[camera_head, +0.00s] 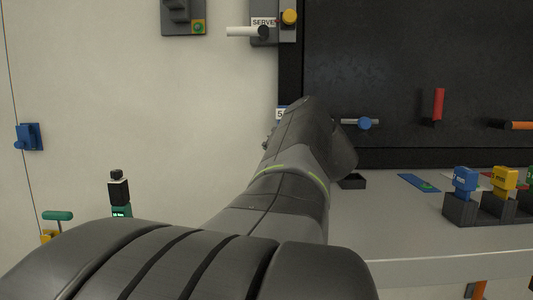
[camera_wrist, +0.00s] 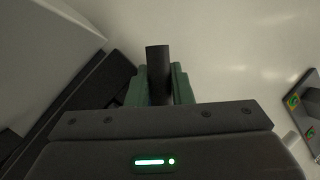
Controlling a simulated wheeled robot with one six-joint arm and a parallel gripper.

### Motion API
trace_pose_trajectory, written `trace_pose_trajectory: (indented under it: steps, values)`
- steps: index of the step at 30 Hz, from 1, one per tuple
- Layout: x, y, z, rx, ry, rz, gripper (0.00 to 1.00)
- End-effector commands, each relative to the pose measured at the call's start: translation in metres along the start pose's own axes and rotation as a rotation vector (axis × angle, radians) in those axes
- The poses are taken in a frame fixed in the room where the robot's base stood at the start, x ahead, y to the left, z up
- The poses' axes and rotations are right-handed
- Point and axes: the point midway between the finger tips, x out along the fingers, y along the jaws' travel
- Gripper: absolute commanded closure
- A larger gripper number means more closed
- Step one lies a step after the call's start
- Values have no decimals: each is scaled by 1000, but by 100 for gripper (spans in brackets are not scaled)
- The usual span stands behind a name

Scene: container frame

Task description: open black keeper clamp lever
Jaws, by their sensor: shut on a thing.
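In the wrist view my gripper (camera_wrist: 159,78) has green finger pads on either side of a dark upright bar, which looks like the black keeper clamp lever (camera_wrist: 158,58). The fingers are shut on this lever, and its top end stands out beyond them. The lever's base and the clamp body are hidden behind the fingers and the gripper housing. In the head view my own arm covers the gripper and the lever, so neither shows there.
A dark panel (camera_head: 400,60) with a blue-knobbed handle (camera_head: 365,123) and a red handle (camera_head: 438,104) stands right of my arm. Below it a grey shelf (camera_head: 390,220) holds blue (camera_head: 465,180) and yellow (camera_head: 504,178) blocks. A blue fitting (camera_head: 29,137) is on the left wall.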

Motion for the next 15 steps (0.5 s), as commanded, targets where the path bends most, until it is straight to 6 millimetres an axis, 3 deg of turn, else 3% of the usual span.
trace_pose_trajectory:
  steps: [15]
  values:
    - [-6,22,-2,-422,-94,173,100]
